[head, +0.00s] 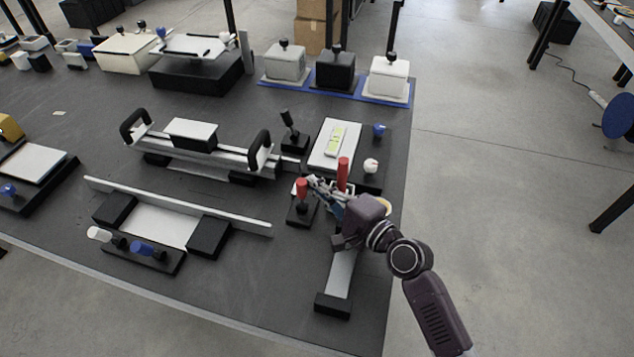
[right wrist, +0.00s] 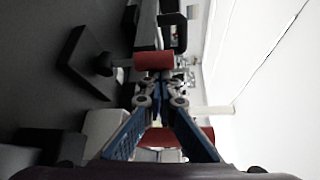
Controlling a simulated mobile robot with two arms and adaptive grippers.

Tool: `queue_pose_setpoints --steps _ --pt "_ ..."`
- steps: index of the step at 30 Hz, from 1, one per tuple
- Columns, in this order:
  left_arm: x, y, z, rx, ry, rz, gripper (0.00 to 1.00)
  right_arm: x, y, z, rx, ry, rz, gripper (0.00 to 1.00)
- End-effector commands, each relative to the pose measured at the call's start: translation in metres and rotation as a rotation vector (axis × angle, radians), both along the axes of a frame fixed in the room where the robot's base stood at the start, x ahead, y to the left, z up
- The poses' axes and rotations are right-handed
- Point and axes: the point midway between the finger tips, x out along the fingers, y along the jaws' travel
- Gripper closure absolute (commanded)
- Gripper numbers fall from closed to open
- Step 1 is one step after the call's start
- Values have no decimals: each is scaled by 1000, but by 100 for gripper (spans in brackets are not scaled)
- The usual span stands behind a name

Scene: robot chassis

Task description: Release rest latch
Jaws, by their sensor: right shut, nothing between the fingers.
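Two red-handled levers stand near the right part of the table; I cannot tell by label which one is the rest latch. The left red handle (head: 302,188) stands on a small black base (head: 301,215). The right red handle (head: 343,170) rises just behind my gripper. My right gripper (head: 314,183) is shut and empty, its tips close beside the left red handle. In the right wrist view the closed fingertips (right wrist: 160,93) point at a red cylinder (right wrist: 153,60) just beyond them; contact is unclear. Another red part (right wrist: 178,137) shows behind the fingers. My left gripper is out of view.
A silver bar on a black foot (head: 332,305) lies below my right arm. A railed fixture with black handles (head: 190,135), a black lever (head: 289,125) and a white panel (head: 331,150) stand nearby. Three knobbed boxes (head: 335,72) are at the back. Open floor lies right.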

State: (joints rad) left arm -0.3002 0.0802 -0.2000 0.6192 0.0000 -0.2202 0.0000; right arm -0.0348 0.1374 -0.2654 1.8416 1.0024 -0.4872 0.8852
Motion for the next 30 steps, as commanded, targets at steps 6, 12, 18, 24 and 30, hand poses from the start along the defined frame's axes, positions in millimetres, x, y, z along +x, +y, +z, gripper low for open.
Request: queue_pose_setpoints --steps 6,12,18,24,30 --pt "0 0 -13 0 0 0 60 -12 4 -4 -39 -107 4 100" --pt "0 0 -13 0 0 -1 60 -20 7 1 -37 -112 1 100" --pt "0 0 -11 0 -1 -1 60 -25 8 1 -37 -112 1 100" --pt "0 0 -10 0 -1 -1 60 -28 10 -1 -37 -110 4 100" --pt "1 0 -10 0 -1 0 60 -29 11 -2 -36 -108 7 100"
